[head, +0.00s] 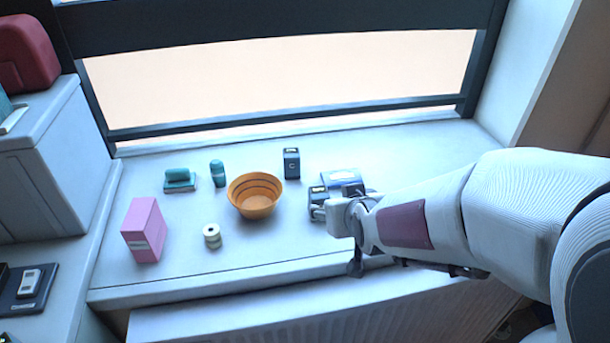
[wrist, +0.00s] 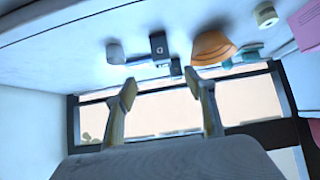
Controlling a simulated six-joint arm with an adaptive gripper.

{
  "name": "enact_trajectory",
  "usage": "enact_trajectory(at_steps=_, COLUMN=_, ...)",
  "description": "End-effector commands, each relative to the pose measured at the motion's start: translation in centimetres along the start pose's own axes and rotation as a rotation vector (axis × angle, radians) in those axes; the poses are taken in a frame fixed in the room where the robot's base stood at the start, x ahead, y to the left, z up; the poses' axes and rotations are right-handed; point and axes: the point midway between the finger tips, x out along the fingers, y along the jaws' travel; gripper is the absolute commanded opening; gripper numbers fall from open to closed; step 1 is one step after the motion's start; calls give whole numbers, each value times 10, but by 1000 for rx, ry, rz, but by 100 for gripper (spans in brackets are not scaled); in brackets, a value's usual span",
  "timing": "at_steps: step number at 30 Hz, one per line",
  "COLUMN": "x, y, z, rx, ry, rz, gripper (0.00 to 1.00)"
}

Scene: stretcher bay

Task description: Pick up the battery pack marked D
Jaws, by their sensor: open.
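Two small dark battery packs stand on the white sill. One battery pack (head: 317,201) is right beside my gripper (head: 347,232), partly hidden by it; the other battery pack (head: 291,163) stands farther back near the window. In the wrist view, the nearer battery pack (wrist: 159,48) shows a pale letter on its face, possibly a D but too small to be sure. The farther pack (wrist: 176,68) shows beyond it, its mark unreadable. My gripper (wrist: 160,89) is open and empty, its fingers apart from both packs.
A blue-grey object (head: 342,178) sits just behind the nearer pack. An orange bowl (head: 255,197) stands to the left. Farther left are a teal bottle (head: 217,173), a green stapler-like item (head: 179,180), a pale roll (head: 212,236) and a pink box (head: 144,230). The right sill is clear.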

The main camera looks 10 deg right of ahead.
Motion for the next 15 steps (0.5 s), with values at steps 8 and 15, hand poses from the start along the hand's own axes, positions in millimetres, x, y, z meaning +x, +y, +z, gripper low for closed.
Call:
enact_trajectory(at_steps=8, x=44, y=2, z=-2, rx=1, ry=75, rz=0, gripper=54)
enact_trajectory(at_steps=15, x=75, y=2, z=0, rx=2, ry=144, rz=0, gripper=54)
